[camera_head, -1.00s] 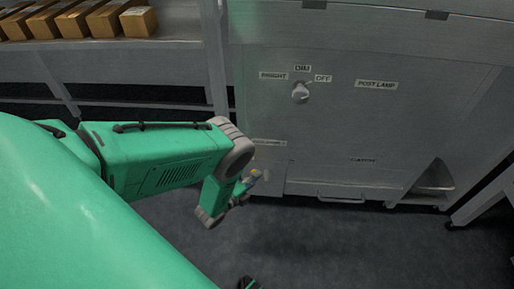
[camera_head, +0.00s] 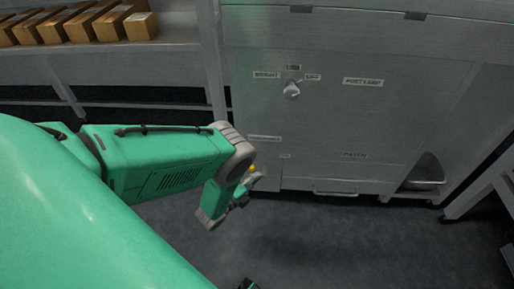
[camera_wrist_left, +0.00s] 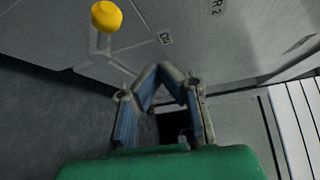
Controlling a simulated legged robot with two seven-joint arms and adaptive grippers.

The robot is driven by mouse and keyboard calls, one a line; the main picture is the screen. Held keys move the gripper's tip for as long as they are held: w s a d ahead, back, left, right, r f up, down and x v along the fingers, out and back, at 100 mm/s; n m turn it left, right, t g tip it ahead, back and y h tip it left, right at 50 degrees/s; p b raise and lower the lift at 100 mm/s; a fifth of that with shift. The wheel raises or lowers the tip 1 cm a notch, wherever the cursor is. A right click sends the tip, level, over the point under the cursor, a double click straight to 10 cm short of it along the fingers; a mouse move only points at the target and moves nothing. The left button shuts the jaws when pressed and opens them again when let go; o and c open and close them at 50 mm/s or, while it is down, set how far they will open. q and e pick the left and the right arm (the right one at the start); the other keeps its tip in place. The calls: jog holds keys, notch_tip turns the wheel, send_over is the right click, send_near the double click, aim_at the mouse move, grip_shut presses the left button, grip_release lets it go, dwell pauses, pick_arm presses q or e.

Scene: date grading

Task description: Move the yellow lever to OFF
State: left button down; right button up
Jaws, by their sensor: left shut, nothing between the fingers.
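The yellow lever (camera_wrist_left: 106,16) has a round yellow knob on a pale grey stalk, at the upper left of the left wrist view. In the head view its yellow knob (camera_head: 252,168) is a small spot at the lower left of the grey cabinet front. My left gripper (camera_wrist_left: 166,72) is shut and empty. In the wrist view its fingertips are to the right of and below the knob, with a gap in the picture. In the head view the gripper (camera_head: 257,179) is close beside the knob, and the lever's base is hard to see.
A small ON label (camera_wrist_left: 165,38) is right of the lever. A white dial (camera_head: 291,89) with BRIGHT, DIM and OFF labels is higher on the cabinet (camera_head: 330,125). A handle (camera_head: 335,193) is low on it. Boxes (camera_head: 78,27) stand on the left shelf. The floor in front is clear.

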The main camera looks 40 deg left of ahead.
pick_arm(q)
jog(key=shift+s+f, duration=2)
jog(key=shift+s, duration=0.75)
jog(key=s+d+r+n+g+y+p, duration=0.1)
jog(key=s+r+n+g+p, duration=0.4)
jog(key=r, duration=0.8)
jog(key=s+d+r+n+g+p, duration=0.4)
jog(key=s+r+n+g, duration=0.7)
jog(key=s, duration=0.7)
notch_tip(320, 180, up, 2)
jog(key=n+p, duration=0.2)
jog(key=n, duration=0.1)
jog(key=shift+d+r+n+g+y, duration=0.25)
jog(key=shift+d+n+g+y, duration=0.05)
jog(key=shift+n+y, duration=0.1)
pick_arm(e)
notch_tip(320, 180, up, 12)
jog(key=shift+a, duration=0.45)
